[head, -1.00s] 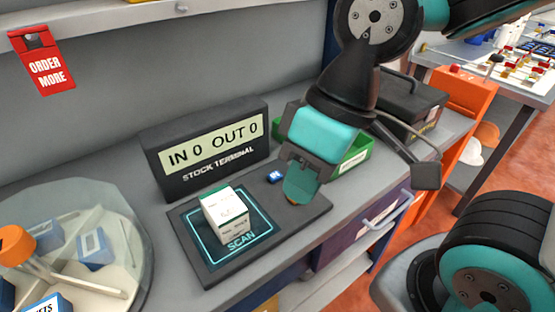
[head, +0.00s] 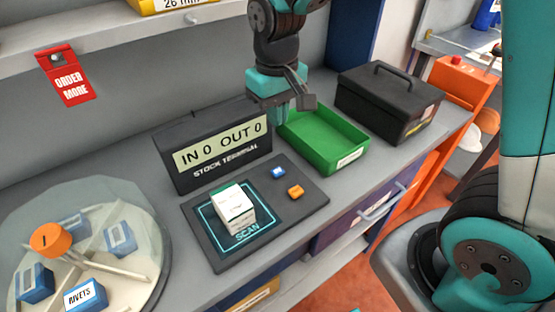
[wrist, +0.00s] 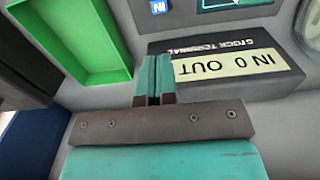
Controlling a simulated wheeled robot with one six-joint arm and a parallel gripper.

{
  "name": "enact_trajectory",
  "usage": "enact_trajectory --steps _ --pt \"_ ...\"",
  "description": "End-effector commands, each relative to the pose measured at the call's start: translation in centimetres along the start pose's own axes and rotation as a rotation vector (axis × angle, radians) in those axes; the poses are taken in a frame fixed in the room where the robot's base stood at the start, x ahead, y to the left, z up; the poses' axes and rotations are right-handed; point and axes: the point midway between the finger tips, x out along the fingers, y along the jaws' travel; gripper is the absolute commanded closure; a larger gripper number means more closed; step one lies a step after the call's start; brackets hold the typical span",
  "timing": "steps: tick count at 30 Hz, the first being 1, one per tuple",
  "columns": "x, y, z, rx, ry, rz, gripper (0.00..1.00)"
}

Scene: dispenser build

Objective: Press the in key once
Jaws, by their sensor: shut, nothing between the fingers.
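The blue in key (head: 278,172) sits on the dark scan pad (head: 228,262), with the orange key (head: 295,192) just in front of it. In the wrist view the blue key (wrist: 158,7) shows at the top edge, marked "IN". The stock terminal (head: 183,183) stands behind the pad and reads IN 0 OUT 0. A white box (head: 235,206) rests on the scan square. My gripper (head: 291,118) is above and behind the keys, beside the terminal's right end, apart from both keys. In the wrist view its fingers (wrist: 153,80) are together and empty.
A green tray (head: 345,163) lies right of the terminal, close to my gripper. A black case (head: 385,105) stands beyond it. A round carousel with blue boxes (head: 120,237) is at the left. A shelf (head: 105,35) runs above. The space over the keys is clear.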

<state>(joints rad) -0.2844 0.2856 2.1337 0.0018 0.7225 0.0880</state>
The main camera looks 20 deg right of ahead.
Motion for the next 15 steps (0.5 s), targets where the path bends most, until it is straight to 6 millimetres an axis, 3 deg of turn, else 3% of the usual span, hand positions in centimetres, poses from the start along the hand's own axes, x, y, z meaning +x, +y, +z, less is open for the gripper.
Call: enact_trajectory --steps 8,15 --pt "1.4 0.0 0.1 -0.001 -0.004 -0.001 1.00" --pt "6.2 0.0 0.2 -0.001 -0.008 -0.001 1.00"
